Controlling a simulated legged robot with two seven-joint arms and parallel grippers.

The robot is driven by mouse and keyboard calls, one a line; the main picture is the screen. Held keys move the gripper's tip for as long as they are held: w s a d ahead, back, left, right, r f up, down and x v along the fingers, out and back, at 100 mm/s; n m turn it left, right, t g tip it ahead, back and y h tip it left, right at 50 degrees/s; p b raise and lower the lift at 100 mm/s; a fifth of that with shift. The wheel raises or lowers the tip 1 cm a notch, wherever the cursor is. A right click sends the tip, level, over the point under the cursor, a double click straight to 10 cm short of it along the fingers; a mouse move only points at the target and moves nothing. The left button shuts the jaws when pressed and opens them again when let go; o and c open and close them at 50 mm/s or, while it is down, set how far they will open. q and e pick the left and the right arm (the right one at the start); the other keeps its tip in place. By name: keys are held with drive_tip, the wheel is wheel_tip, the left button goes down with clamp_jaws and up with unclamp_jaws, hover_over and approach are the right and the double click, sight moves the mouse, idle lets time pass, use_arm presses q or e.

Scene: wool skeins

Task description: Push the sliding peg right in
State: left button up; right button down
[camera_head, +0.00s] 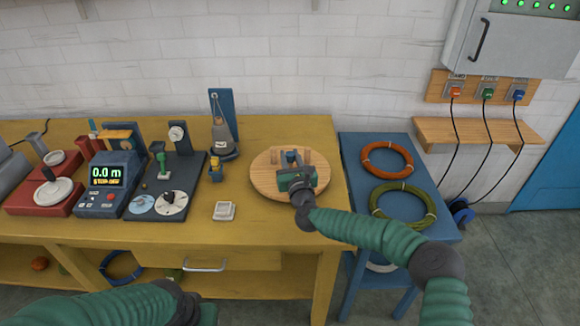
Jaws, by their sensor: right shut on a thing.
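A round wooden disc (262,182) lies on the right end of the yellow bench. Upright wooden pegs stand on it, one at left (276,160) and one at right (307,156). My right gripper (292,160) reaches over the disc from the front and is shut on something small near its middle. That looks like the sliding peg, but the gripper hides most of it, and how far in it sits cannot be told.
A small white block (224,211) lies left of the disc. A digital meter (105,177), a dark board with dials (170,185) and a blue stand (222,115) fill the bench's left part. A blue side table (355,150) with wire coils stands at right.

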drive_tip(key=shift+s, duration=0.15)
drive_tip(key=c, duration=1.1)
unclamp_jaws()
drive_tip(key=s+d, duration=0.1)
drive_tip(key=s, duration=0.4)
drive_tip(key=s+d+p, duration=0.1)
drive_tip(key=s, duration=0.5)
drive_tip(key=s+d, duration=0.1)
drive_tip(key=s, duration=0.4)
drive_tip(key=shift+s+d, duration=0.2)
drive_tip(key=shift+s, duration=0.05)
drive_tip(key=shift+f, duration=0.1)
